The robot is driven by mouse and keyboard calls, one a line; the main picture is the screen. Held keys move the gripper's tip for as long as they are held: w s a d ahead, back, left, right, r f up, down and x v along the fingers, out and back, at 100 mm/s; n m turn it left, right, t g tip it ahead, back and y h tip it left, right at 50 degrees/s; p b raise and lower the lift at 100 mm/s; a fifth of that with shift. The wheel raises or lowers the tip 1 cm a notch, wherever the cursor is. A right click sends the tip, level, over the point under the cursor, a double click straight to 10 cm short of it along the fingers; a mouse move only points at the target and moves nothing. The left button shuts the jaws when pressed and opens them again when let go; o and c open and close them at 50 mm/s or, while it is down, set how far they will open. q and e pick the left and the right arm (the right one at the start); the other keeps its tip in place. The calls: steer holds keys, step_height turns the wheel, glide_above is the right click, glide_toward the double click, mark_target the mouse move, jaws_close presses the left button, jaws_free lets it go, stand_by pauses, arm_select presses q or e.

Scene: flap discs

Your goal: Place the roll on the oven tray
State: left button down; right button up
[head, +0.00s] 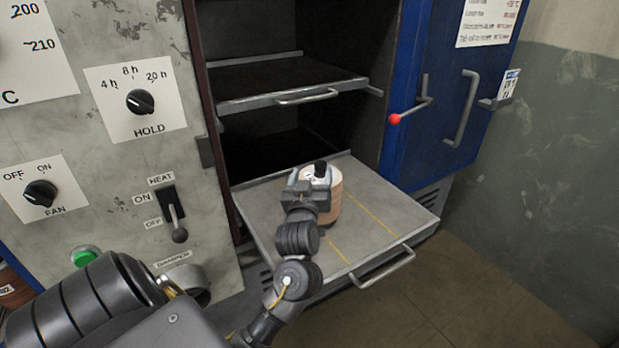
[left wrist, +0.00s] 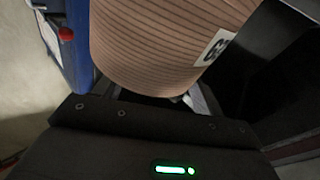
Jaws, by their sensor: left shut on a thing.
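The roll (head: 335,203) is a tan, ribbed cylinder with a pale top and a black piece standing up from its middle. My left gripper (head: 312,178) is shut on it from the near side. The oven tray (head: 265,212) is the grey pulled-out lower shelf with yellow lines and a front handle. The roll is upright over the tray's middle; I cannot tell whether its base touches it. In the left wrist view the roll (left wrist: 165,45) fills the top, with a partly cut-off white number label. My right gripper is not in view.
A second shelf (head: 290,80) with a handle sits above, inside the dark oven. The open blue door (head: 455,100) stands at the right with a red-knobbed lever (head: 394,118). A control panel (head: 110,160) with dials is at the left. Bare tray lies around the roll.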

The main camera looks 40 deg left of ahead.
arm_select(q)
steer(key=shift+s+a+r, duration=0.1)
steer(key=shift+a+r, duration=0.05)
steer(key=shift+a, duration=0.1)
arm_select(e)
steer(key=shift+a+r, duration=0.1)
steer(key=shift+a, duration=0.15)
arm_select(q)
steer(key=shift+d, duration=0.1)
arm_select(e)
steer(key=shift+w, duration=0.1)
arm_select(q)
steer(key=shift+c, duration=2.4)
jaws_free()
steer(key=shift+f, duration=0.25)
steer(key=o, duration=0.3)
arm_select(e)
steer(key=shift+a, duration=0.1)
arm_select(q)
steer(key=shift+r, duration=0.1)
